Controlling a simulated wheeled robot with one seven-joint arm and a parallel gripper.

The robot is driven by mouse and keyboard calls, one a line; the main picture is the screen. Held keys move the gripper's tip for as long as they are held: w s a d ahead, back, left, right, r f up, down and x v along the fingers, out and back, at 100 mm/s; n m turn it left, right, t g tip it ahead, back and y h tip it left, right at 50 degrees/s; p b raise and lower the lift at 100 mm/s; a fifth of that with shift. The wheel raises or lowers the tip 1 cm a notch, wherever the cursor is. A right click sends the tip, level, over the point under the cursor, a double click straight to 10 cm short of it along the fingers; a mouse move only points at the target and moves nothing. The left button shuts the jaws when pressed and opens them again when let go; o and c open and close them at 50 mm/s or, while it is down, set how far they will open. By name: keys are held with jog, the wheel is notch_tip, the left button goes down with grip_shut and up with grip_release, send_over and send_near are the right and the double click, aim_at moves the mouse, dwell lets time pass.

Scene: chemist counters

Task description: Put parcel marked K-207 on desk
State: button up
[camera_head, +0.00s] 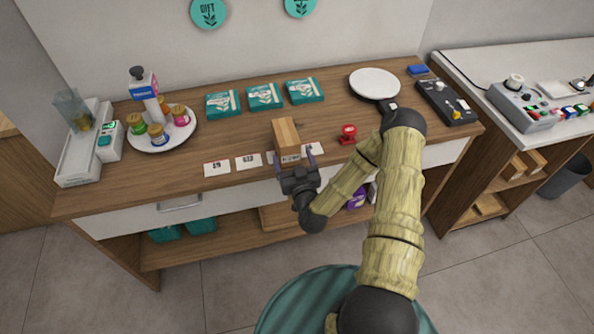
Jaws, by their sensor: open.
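A brown parcel (286,132) lies lengthwise near the front edge of the wooden counter (225,145). Its near end bears a small mark that is too small to read surely. My gripper (291,160) is open at the near end of the parcel. Its two fingers point toward the counter's back, one on each side of that end; I cannot tell whether they touch it. Similar brown parcels (514,168) sit on a shelf under the right-hand counter (470,68); their marks cannot be read.
White cards (217,169) line the front edge beside the parcel. A red object (348,133) stands to its right, with a round white plate (375,83) behind. Teal packets (264,96) lie behind it. A tray of bottles (165,140) stands left.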

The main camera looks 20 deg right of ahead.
jog(key=shift+s+b, duration=0.3)
jog(key=shift+s, duration=1.5)
jog(key=shift+s, duration=0.15)
jog(key=a+n+g+y, duration=0.4)
jog(key=n+g, duration=0.1)
jog(key=g, duration=0.2)
jog(key=s+d+r+m+g+h, duration=0.2)
jog(key=s+r+g, duration=0.2)
jog(key=s+r, duration=0.3)
jog(key=s+d+r+m+g+h, duration=0.2)
jog(key=s+r+m+g, duration=0.1)
jog(key=s+r, duration=0.4)
jog(key=s+g, duration=0.1)
jog(key=s, duration=0.2)
jog(key=shift+s+r, duration=0.3)
jog(key=shift+r, duration=0.05)
